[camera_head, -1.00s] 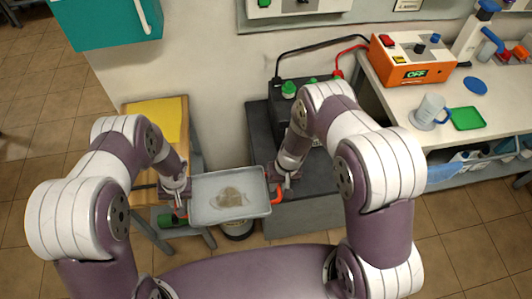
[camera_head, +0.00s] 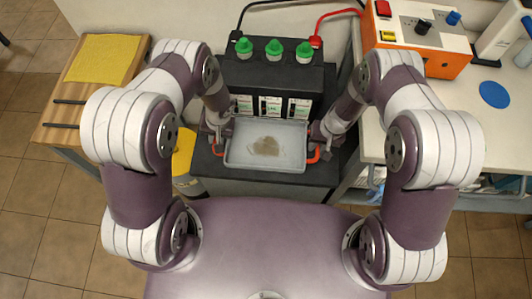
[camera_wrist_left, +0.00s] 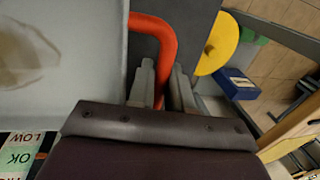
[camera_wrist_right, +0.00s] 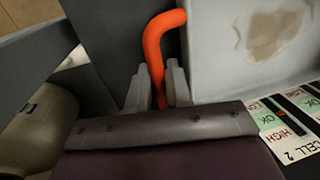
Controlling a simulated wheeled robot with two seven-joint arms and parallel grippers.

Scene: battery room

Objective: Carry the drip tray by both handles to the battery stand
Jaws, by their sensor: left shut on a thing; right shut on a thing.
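The drip tray (camera_head: 236,157) is light grey, shallow and looks level, with a brownish stain on its floor. It is over the dark grey battery stand (camera_head: 265,185), right in front of the black battery (camera_head: 270,75) with green caps. I cannot tell whether it touches the stand top. My left gripper (camera_head: 217,140) is shut on the left orange handle, which shows in the left wrist view (camera_wrist_left: 160,35). My right gripper (camera_head: 319,140) is shut on the right orange handle, seen in the right wrist view (camera_wrist_right: 153,45).
A wooden bench (camera_head: 60,118) with a yellow cloth (camera_head: 103,58) stands at left. A yellow-topped bucket (camera_head: 183,152) is on the floor beside the stand. At right is a white counter (camera_head: 480,130) with an orange device (camera_head: 420,45). Red and black cables run to the battery.

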